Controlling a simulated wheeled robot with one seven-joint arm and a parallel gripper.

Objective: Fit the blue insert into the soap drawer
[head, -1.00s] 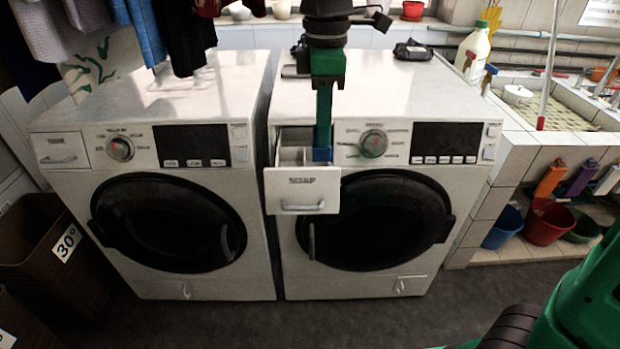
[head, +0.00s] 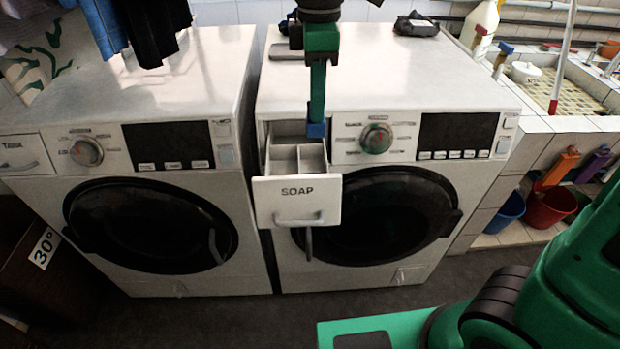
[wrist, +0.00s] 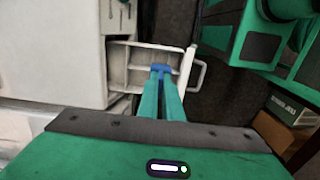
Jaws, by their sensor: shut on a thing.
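The soap drawer (head: 296,200) is pulled out of the right washing machine, its front marked SOAP. It shows white compartments split by a divider. My gripper (head: 317,122) is over the drawer's right rear part, pointing down. Its fingers are shut on the small blue insert (head: 316,131). In the wrist view the blue insert (wrist: 161,68) sits between the green fingertips, over the drawer (wrist: 145,57) near a divider. Whether the insert touches the drawer cannot be told.
The right washer's knob (head: 377,138) and dark display (head: 456,136) are right of the drawer. A second washer (head: 150,190) stands on the left, its drawer closed. A dark item (head: 416,25) lies on the right washer's top. Buckets (head: 550,207) stand at the right.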

